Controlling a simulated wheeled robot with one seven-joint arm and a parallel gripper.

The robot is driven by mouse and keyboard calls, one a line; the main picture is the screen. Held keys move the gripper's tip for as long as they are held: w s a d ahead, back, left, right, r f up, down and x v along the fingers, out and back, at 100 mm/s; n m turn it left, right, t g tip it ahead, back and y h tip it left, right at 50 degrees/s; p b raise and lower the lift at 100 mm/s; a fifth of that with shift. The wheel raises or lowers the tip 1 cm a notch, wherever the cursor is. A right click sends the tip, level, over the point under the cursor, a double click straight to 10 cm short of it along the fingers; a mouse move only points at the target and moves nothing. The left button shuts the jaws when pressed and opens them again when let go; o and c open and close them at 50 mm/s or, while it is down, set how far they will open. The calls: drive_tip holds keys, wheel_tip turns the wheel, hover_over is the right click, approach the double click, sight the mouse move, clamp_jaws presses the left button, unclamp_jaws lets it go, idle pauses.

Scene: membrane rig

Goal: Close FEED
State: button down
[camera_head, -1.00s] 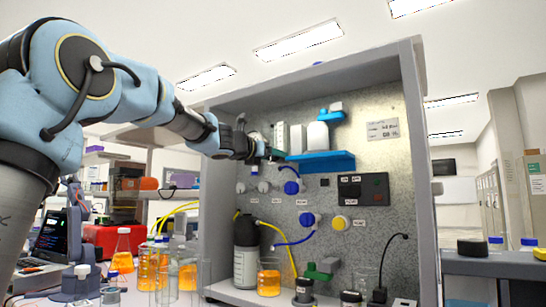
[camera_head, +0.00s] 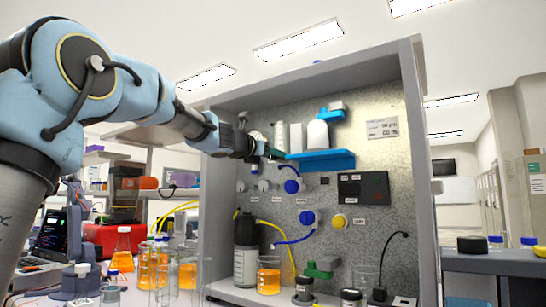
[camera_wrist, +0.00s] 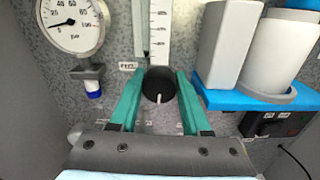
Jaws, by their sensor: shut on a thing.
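A round black knob (camera_wrist: 158,86) with a white pointer mark sits on the panel in the wrist view, below a clear scaled tube. A small label (camera_wrist: 128,66) is beside it at upper left, too small to read surely. My gripper (camera_wrist: 158,92) has its two green fingers on either side of the knob, shut on it. The pointer is near upright, at the knob's lower part. In the head view my gripper (camera_head: 268,152) is at the panel's upper left, and my wrist hides the knob there.
A pressure gauge (camera_wrist: 72,24) is left of the knob. A blue shelf (camera_head: 322,160) with white containers is close on the right. Blue knobs (camera_head: 291,186) and a yellow knob (camera_head: 339,221) are lower on the panel. Flasks with orange liquid (camera_head: 124,258) stand below left.

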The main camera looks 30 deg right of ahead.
drive_tip(key=m+b, duration=0.2)
drive_tip(key=m, duration=0.2)
drive_tip(key=shift+f, duration=0.15)
drive_tip(key=m+b, duration=0.3)
drive_tip(key=m, duration=0.1)
drive_tip(key=shift+m, duration=0.3)
drive_tip(key=m+b, duration=0.2)
drive_tip(key=m, duration=0.2)
drive_tip(key=m+b, duration=0.3)
drive_tip(key=m, duration=0.2)
drive_tip(key=m+b, duration=0.2)
drive_tip(key=m, duration=0.2)
drive_tip(key=shift+m, duration=0.3)
drive_tip(key=m+b, duration=0.1)
drive_tip(key=m, duration=0.3)
drive_tip(key=shift+b, duration=0.4)
drive_tip(key=m+b, duration=0.1)
drive_tip(key=m, duration=0.3)
drive_tip(key=shift+m, duration=0.4)
drive_tip(key=m+b, duration=0.1)
drive_tip(key=m, duration=0.3)
drive_tip(key=shift+m, duration=0.3)
